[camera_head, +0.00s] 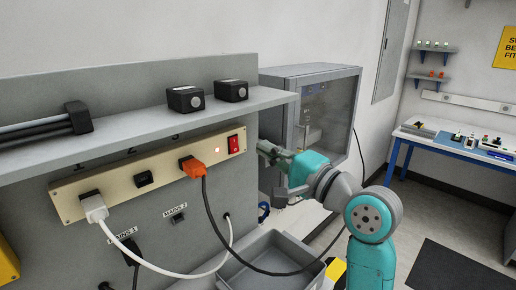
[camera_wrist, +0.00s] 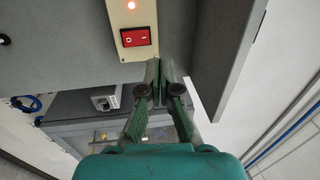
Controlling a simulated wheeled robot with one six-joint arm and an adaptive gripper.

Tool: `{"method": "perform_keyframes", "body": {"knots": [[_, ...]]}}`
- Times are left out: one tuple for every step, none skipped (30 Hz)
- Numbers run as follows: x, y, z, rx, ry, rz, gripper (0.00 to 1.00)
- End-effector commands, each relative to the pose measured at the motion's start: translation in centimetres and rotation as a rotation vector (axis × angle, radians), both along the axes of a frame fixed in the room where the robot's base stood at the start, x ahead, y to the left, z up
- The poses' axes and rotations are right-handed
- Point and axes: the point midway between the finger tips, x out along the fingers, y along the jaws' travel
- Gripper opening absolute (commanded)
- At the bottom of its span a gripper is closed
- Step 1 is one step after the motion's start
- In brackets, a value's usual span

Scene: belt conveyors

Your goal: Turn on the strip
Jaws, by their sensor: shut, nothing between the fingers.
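The beige power strip (camera_head: 150,178) is fixed to the grey panel below a shelf. Its red rocker switch (camera_head: 234,145) sits at the strip's right end and also shows in the wrist view (camera_wrist: 136,38) with its O and I marks. A white plug (camera_head: 95,208) and an orange plug (camera_head: 192,167) sit in the strip. My gripper (camera_head: 262,148) is just right of the switch, apart from it. Its fingertips (camera_wrist: 166,72) are shut and empty.
The shelf (camera_head: 140,122) juts out above the strip, carrying two black boxes (camera_head: 185,99). A grey cabinet (camera_head: 325,110) stands behind my gripper. White and black cables hang over a grey bin (camera_head: 265,262) below. A blue-framed table (camera_head: 460,145) is far right.

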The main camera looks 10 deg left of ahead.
Motion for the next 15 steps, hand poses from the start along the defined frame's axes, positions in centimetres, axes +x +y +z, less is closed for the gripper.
{"method": "perform_keyframes", "body": {"knots": [[-0.4,-0.7,0.0,0.000,0.000,-0.003,0.00],[-0.7,-1.1,0.1,0.000,0.000,-0.004,0.00],[-1.1,-1.6,0.2,0.000,-0.001,-0.004,0.00],[-1.4,-2.0,0.3,0.000,-0.001,-0.003,0.00],[-1.7,-2.4,0.3,-0.001,-0.001,-0.003,0.00],[-2.1,-2.8,0.4,-0.001,-0.001,-0.003,0.00],[-2.3,-3.1,0.5,-0.001,-0.001,-0.003,0.00],[-2.5,-3.4,0.5,0.000,-0.002,-0.003,0.00],[-2.8,-3.7,0.6,0.000,-0.001,-0.003,0.00],[-2.9,-3.9,0.6,0.000,-0.001,-0.002,0.00],[-3.1,-4.1,0.6,0.000,0.000,-0.002,0.00],[-3.2,-4.2,0.6,-0.001,0.001,-0.001,0.00],[-3.3,-4.3,0.6,-0.001,0.001,-0.001,0.00],[-3.4,-4.4,0.7,-0.001,0.001,0.000,0.00],[-3.4,-4.4,0.7,-0.001,0.001,0.000,0.00]]}}
